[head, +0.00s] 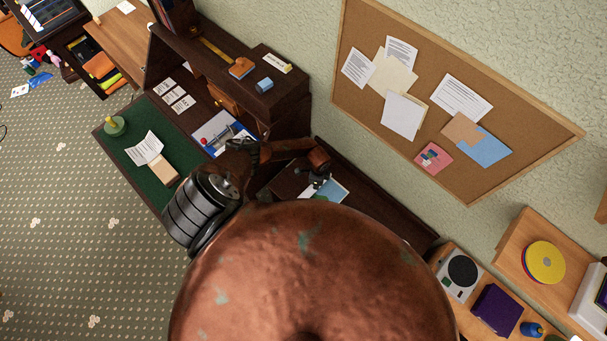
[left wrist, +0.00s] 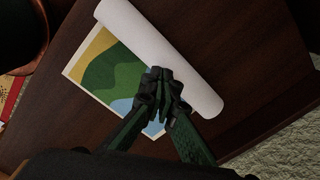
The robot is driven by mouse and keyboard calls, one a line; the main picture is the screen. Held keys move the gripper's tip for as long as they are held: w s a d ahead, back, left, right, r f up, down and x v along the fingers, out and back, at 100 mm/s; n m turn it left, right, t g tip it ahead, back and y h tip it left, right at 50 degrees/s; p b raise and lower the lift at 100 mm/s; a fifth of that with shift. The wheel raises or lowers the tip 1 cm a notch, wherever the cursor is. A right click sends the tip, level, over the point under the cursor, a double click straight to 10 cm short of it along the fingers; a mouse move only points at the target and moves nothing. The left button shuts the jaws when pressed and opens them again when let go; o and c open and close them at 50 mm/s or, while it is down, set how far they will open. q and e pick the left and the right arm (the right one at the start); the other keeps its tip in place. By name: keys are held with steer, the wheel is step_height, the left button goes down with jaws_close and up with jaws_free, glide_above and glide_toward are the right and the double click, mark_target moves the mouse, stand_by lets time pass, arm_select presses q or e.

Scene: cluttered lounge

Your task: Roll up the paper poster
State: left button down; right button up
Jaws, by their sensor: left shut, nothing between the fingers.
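The paper poster lies on a dark wooden surface. In the left wrist view its rolled part (left wrist: 150,50) is a white tube running from upper left to lower right. Its flat part (left wrist: 113,76) shows yellow, green and blue beside the tube. In the head view a small light-blue and green piece of the poster (head: 332,190) shows, the rest being hidden by my arm and body. My left gripper (left wrist: 166,90) is shut and empty over the edge between tube and flat sheet; I cannot tell if it touches the paper. It also shows in the head view (head: 318,182). My right gripper is not in view.
A green-topped desk (head: 125,162) with papers stands to the left. A dark shelf unit (head: 275,92) rises behind the arm. A corkboard (head: 360,85) hangs on the wall. A record player (head: 462,270) stands at right. Patterned floor at left is mostly clear.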

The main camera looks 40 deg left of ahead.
arm_select(q)
steer(key=shift+r, duration=0.7)
steer(key=shift+f, duration=0.1)
steer(key=shift+a+f+b, duration=0.1)
steer(key=shift+f+b, duration=0.2)
steer(key=shift+f, duration=0.15)
steer(key=shift+f, duration=0.3)
steer(key=shift+d+r+p, duration=0.25)
steer(key=shift+d+p, duration=0.05)
steer(key=shift+d, duration=0.05)
steer(key=shift+d+f, duration=0.15)
steer(key=shift+d, duration=0.3)
steer(key=shift+d, duration=0.1)
